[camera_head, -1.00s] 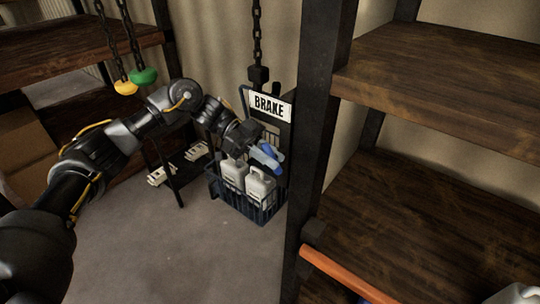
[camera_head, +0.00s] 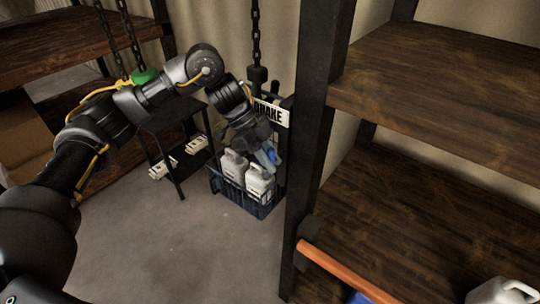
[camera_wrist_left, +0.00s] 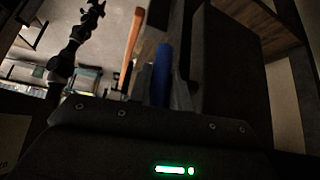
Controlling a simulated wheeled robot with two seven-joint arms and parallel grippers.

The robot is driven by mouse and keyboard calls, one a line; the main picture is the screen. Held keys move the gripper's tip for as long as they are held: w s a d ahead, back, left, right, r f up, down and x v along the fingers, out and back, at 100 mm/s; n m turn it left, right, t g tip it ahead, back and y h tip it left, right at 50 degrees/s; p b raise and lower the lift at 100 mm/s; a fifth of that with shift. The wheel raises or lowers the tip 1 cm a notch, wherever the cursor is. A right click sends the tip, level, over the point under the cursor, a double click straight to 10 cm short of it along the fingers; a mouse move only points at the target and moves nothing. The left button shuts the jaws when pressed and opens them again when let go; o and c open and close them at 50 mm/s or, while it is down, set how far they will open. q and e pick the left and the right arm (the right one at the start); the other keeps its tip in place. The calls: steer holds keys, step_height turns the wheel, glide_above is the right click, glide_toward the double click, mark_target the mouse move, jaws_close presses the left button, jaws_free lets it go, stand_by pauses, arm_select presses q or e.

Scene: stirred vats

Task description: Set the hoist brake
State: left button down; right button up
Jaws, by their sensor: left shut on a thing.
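The brake sign (camera_head: 272,113), white with black letters, is at the hoist, just left of the dark shelf post. My left forearm covers its left end. My left gripper (camera_head: 267,156) is below the sign, above the white jugs. It is shut on a blue handle (camera_head: 272,154), mostly hidden behind the gripper. In the left wrist view the blue handle (camera_wrist_left: 162,75) stands upright between the fingers. The lever's mount is hidden. My right gripper is in neither view.
A wire basket (camera_head: 246,203) with white jugs (camera_head: 259,180) is just below the gripper. A hoist chain (camera_head: 256,35) hangs above. The dark post (camera_head: 312,130) and wooden shelves (camera_head: 440,95) are close on the right. An orange bar (camera_head: 345,272) juts out below. Floor at left is free.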

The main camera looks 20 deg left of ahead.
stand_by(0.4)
arm_select(q)
steer(key=c, duration=1.3)
jaws_free()
steer(key=shift+w+a+r, duration=0.1)
steer(key=shift+a+r, duration=0.15)
steer(key=shift+r, duration=0.05)
steer(key=s+b+v, duration=0.1)
steer(key=b+v, duration=0.1)
steer(key=v, duration=0.8)
steer(key=shift+w, duration=0.45)
steer(key=shift+d, duration=0.1)
